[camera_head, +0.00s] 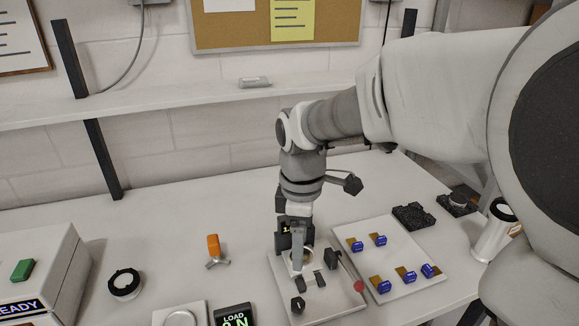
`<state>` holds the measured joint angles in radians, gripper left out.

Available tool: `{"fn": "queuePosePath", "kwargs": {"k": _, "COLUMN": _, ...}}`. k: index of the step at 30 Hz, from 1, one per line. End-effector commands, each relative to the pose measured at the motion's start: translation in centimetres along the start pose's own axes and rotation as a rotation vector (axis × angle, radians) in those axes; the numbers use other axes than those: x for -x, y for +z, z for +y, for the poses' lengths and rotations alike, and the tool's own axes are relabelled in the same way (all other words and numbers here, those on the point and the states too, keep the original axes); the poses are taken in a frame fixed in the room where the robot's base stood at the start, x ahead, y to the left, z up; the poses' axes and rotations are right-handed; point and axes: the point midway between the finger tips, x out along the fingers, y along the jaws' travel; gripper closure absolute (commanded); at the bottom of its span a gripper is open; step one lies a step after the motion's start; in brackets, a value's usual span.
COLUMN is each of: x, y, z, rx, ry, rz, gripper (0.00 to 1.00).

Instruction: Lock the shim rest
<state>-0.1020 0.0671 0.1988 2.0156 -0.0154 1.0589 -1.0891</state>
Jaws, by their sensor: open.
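The fixture plate (335,308) lies at the front middle of the table. It carries several small black blocks, a black knob (297,304) near its front left corner, and a lever with a red end (358,286) at its right side. My gripper (300,264) points down over the back left of the plate, among the black blocks. It is open, but its fingertips partly merge with the fixture parts behind them. It hides part of the plate. I cannot tell which part is the shim rest, whether it is locked, or whether my fingers touch anything.
A pale board (411,254) with several blue-and-brown clips lies right of the fixture. Black blocks (413,216) and a white cylinder (494,232) stand beyond. An orange-handled tool (214,250), a black ring (124,284), a load display (234,316) and a READY box (62,262) are left.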

Motion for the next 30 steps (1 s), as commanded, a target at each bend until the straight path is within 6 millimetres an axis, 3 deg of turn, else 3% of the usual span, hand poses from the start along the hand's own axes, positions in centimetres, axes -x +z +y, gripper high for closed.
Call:
{"fn": "queuePosePath", "kwargs": {"k": 5, "x": -1.9, "y": -0.1, "z": -0.1, "rx": 0.008, "ry": -0.006, "rz": -0.002, "gripper": 0.29}}
{"fn": "queuePosePath", "kwargs": {"k": 21, "x": -13.3, "y": 0.0, "z": -0.1, "rx": 0.007, "ry": -0.006, "rz": -0.003, "gripper": 0.29}}
{"fn": "queuePosePath", "kwargs": {"k": 30, "x": -17.0, "y": 0.0, "z": 0.0, "rx": 0.004, "ry": -0.002, "rz": -0.001, "gripper": 0.29}}
